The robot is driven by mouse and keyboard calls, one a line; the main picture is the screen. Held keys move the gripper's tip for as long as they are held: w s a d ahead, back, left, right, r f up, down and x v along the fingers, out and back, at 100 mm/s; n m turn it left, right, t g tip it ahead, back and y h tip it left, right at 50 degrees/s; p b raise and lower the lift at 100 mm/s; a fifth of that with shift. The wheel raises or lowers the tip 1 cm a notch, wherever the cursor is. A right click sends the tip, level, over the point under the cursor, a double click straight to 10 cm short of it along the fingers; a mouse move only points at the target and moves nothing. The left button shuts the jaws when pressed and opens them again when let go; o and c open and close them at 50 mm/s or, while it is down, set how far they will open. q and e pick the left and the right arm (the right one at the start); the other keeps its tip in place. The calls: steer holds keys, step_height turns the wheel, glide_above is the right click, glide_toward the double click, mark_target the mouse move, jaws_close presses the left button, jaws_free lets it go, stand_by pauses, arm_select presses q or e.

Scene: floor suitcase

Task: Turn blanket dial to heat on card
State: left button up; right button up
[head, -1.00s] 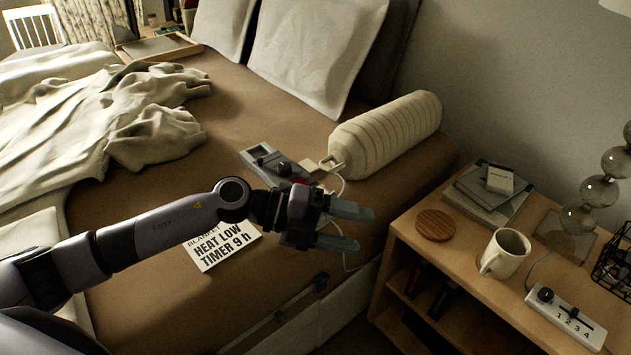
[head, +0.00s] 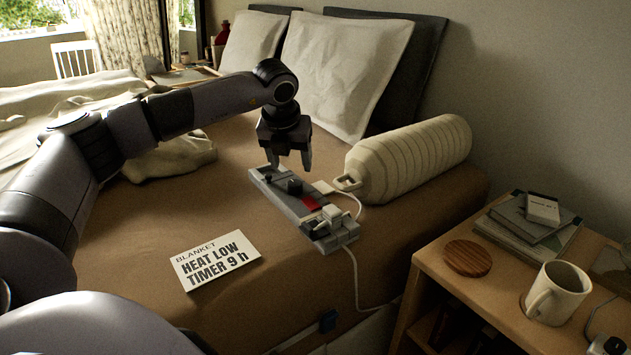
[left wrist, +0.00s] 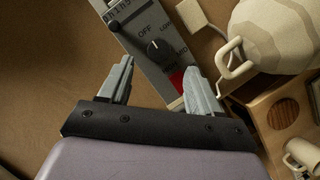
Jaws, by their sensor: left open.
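The card (head: 216,260) lies on the bed and reads "BLANKET HEAT LOW TIMER 9 h". The grey blanket control (head: 318,224) lies on the bed behind and right of it. Its black dial (head: 295,187) also shows in the left wrist view (left wrist: 158,48), with OFF and LOW printed around it. The dial's white mark seems to point up-left, toward OFF, but it is small. A second black knob (head: 269,173) sits near the control's far end. My left gripper (head: 290,164) points down, open and empty, above the far part of the control, apart from the dial. My right gripper is out of view.
A cable runs from the control over the bed edge. The nightstand (head: 480,305) at right holds a mug (head: 556,292), a round coaster (head: 467,258) and books.

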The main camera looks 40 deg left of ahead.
mark_target(294, 183)
arm_select(q)
steer(key=b+x, duration=0.2)
steer(key=x, duration=0.3)
steer(key=shift+a+f, duration=0.1)
steer(key=shift+f, duration=0.35)
steer(key=shift+w+a+f, duration=0.1)
steer(key=shift+w+f, duration=0.05)
steer(key=shift+f, duration=0.35)
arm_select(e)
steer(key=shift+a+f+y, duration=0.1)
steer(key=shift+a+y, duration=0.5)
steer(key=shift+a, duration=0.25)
arm_select(q)
steer(key=c, duration=1)
steer(key=shift+r, duration=0.1)
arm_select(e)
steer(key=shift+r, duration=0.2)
